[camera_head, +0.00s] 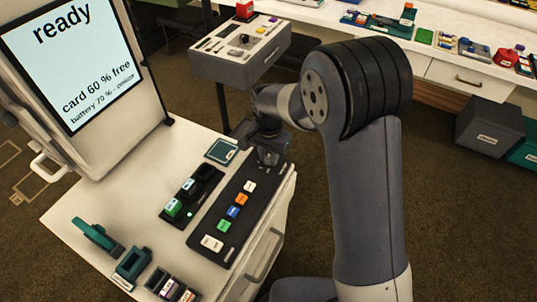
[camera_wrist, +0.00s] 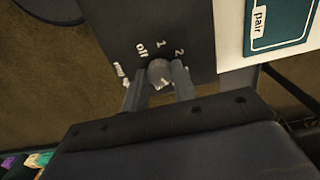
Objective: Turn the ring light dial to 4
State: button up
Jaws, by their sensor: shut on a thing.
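The ring light dial (camera_wrist: 160,73) is a small round grey knob on a black panel (camera_wrist: 190,28). White marks "off", "1" and "2" show around it, and a further label at its left is too blurred to read. No 4 is visible, and I cannot tell where the dial points. My gripper (camera_wrist: 159,84) has one finger on each side of the dial and is shut on it. In the head view my gripper (camera_head: 268,157) is at the far end of the black button panel (camera_head: 229,254) and hides the dial.
The panel has several coloured buttons (camera_head: 237,212) and lies on a white counter (camera_head: 110,180). A black switch box (camera_head: 192,191) and a teal card (camera_head: 221,151) are close by. A screen (camera_head: 70,60) reads "ready". A grey control box (camera_head: 240,60) stands behind my gripper.

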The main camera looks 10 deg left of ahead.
aim_at(268, 158)
jog(key=o, duration=1)
jog(key=shift+r, duration=0.15)
notch_tip(268, 158, up, 11)
jog(key=shift+f, duration=0.2)
notch_tip(268, 158, down, 11)
jog(key=shift+r, duration=0.15)
dwell(0.4)
